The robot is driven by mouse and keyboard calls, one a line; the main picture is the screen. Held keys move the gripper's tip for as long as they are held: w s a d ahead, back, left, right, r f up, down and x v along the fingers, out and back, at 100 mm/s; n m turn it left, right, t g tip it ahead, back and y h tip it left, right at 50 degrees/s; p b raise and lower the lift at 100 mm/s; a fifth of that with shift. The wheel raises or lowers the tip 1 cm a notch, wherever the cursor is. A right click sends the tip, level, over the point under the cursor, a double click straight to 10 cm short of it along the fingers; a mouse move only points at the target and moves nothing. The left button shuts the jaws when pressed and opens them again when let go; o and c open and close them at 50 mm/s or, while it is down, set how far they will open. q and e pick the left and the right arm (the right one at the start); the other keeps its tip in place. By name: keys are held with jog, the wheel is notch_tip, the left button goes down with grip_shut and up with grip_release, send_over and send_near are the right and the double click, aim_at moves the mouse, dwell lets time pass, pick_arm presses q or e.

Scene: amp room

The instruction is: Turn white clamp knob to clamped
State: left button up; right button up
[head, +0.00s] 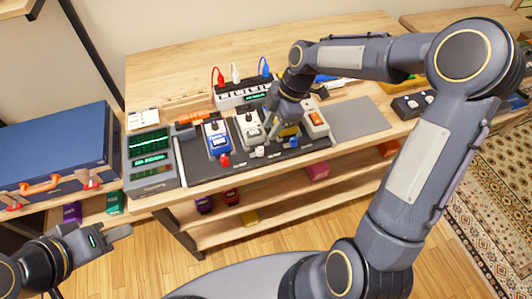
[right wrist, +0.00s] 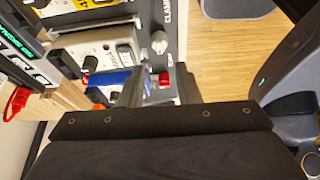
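The white clamp knob (head: 259,152) is small and sits on the dark board in front of the white pedal (head: 248,127). In the right wrist view the white knob (right wrist: 159,40) stands beside part of a "CLAMP" label. My right gripper (head: 272,126) points down over the right side of the white pedal, behind and apart from the knob.
A red knob (head: 224,160) is by the blue pedal (head: 216,138), and a blue knob (head: 294,143) lies to the right. A white-and-orange pedal (head: 315,123) and a power strip (head: 244,93) with plugs stand close. A grey mat (head: 358,118) is clear.

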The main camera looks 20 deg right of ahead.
aim_at(260, 148)
jog(key=x, duration=0.8)
jog(key=shift+p, duration=0.3)
grip_shut()
